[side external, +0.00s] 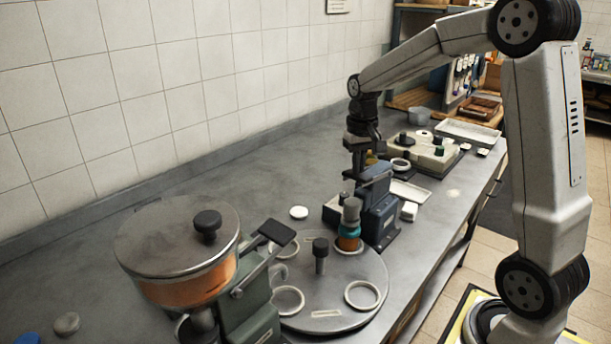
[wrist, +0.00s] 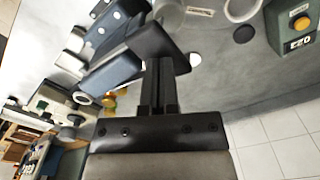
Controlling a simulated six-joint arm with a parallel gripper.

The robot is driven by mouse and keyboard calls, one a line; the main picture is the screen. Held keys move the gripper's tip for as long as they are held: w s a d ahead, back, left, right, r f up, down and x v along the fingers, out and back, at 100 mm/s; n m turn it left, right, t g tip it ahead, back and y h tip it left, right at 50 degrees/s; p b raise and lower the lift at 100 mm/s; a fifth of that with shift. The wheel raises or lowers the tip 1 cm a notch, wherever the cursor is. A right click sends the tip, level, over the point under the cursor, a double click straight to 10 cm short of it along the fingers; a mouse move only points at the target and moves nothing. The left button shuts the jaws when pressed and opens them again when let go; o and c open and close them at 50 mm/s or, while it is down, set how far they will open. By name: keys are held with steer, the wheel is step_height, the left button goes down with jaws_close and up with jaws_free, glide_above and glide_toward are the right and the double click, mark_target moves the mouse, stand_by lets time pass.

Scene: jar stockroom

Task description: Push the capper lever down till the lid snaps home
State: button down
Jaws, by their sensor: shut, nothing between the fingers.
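The dark blue capper (side external: 380,216) stands at the right edge of the round turntable (side external: 322,322). A jar (side external: 348,243) with orange contents and a teal top stands on the turntable, under the capper's grey head (side external: 352,208). My gripper (side external: 358,168) is shut and empty, pointing down just above the capper. In the wrist view my gripper (wrist: 158,72) has its fingertips at a dark lever pad (wrist: 157,42) over the blue capper body (wrist: 112,74). I cannot tell whether they touch the pad. The lid's seating is hidden.
A steel-lidded hopper (side external: 175,238) with orange contents and a green-grey machine stand left of the turntable. White trays (side external: 408,193) and a beige device (side external: 436,158) lie beyond the capper.

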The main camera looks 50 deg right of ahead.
mark_target(357, 176)
steer(key=shift+a+f, duration=0.15)
steer(key=shift+f, duration=1.5)
steer(key=shift+r, duration=2.65)
steer(key=shift+r, duration=2.5)
steer(key=shift+a+f, duration=0.1)
steer(key=s+a+f+n+t, duration=0.1)
steer(key=s+a+f+n, duration=0.2)
steer(key=s+a+f, duration=0.2)
steer(key=s+a+f+n+t, duration=0.1)
steer(key=s+a+f+n, duration=0.2)
steer(key=s+a+f, duration=0.3)
steer(key=a+f, duration=0.4)
steer(key=f, duration=0.1)
steer(key=shift+a+f+t, duration=0.25)
steer(key=shift+a+t, duration=0.05)
steer(key=shift+a, duration=0.1)
steer(key=shift+w, duration=0.1)
